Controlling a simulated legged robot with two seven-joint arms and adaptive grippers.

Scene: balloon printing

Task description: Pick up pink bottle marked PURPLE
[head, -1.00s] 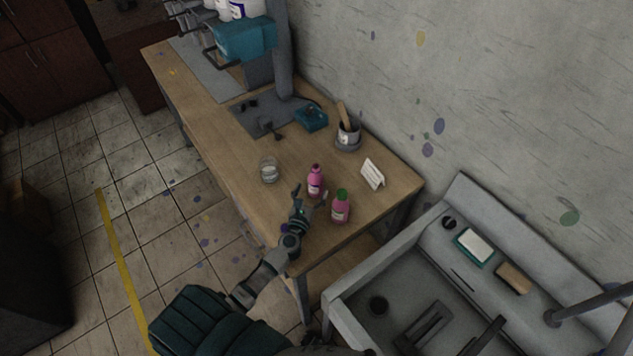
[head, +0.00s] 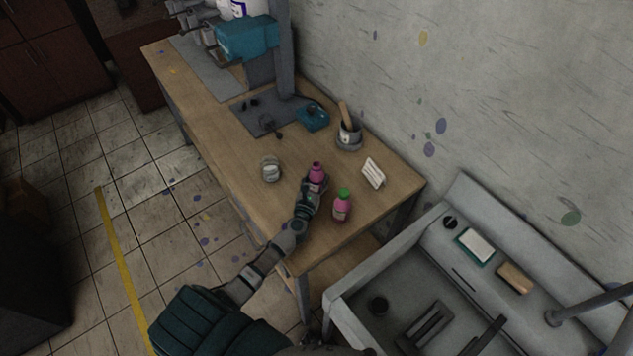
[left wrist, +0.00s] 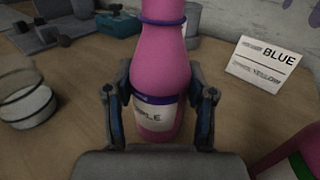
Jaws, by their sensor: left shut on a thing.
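The pink bottle with a purple band and a label ending in "PLE" (left wrist: 158,65) stands upright between my left gripper's fingers (left wrist: 160,112) in the left wrist view. In the head view this bottle (head: 317,172) has a dark pink cap and stands on the wooden table (head: 225,140). My left gripper (head: 312,188) is shut on its lower part from the near side. My right gripper is not in view.
A clear glass jar (head: 270,169) stands left of the held bottle. A white card (head: 373,173) reading "BLUE" and "YELLOW" stands to the right. A grey pot with a brush (head: 348,134) is behind. A grey sink (head: 400,290) is beyond the table's right end.

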